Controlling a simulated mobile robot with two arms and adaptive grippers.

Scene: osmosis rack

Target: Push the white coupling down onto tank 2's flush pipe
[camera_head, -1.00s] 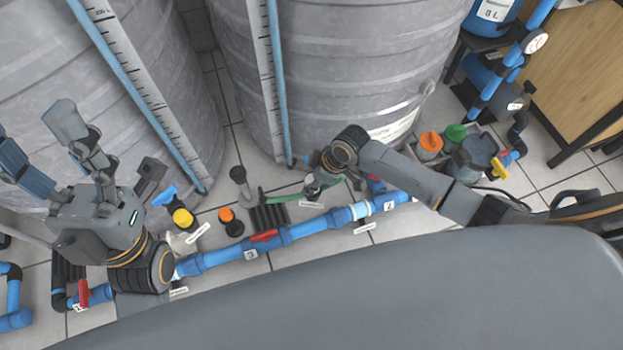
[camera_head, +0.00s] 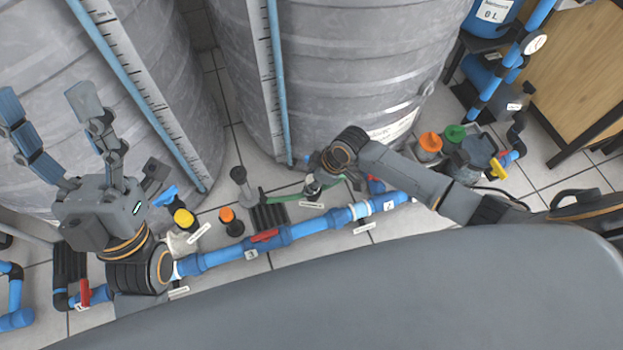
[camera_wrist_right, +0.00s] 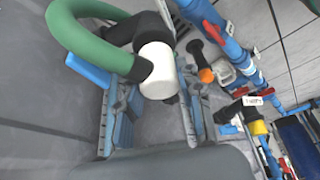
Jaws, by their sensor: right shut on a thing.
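The white coupling (camera_wrist_right: 157,70) shows in the right wrist view, with a black elbow fitting and a thick green hose (camera_wrist_right: 88,35) joined behind it. My right gripper (camera_wrist_right: 150,105) has a blue-padded finger on each side of the coupling and is shut on it. In the head view my right gripper (camera_head: 316,176) is beside the front of the right grey tank (camera_head: 340,70), mostly hidden by its own wrist. The flush pipe is hidden or cannot be told apart here. My left gripper (camera_head: 46,105) is open and empty at the far left, fingers upward.
A blue pipe (camera_head: 305,228) with a red valve handle (camera_head: 265,236) runs along the floor in front. Yellow and orange capped fittings (camera_head: 184,218) and a black post (camera_head: 240,178) stand between it and the tanks. Orange and green capped bottles (camera_head: 430,143) stand at right.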

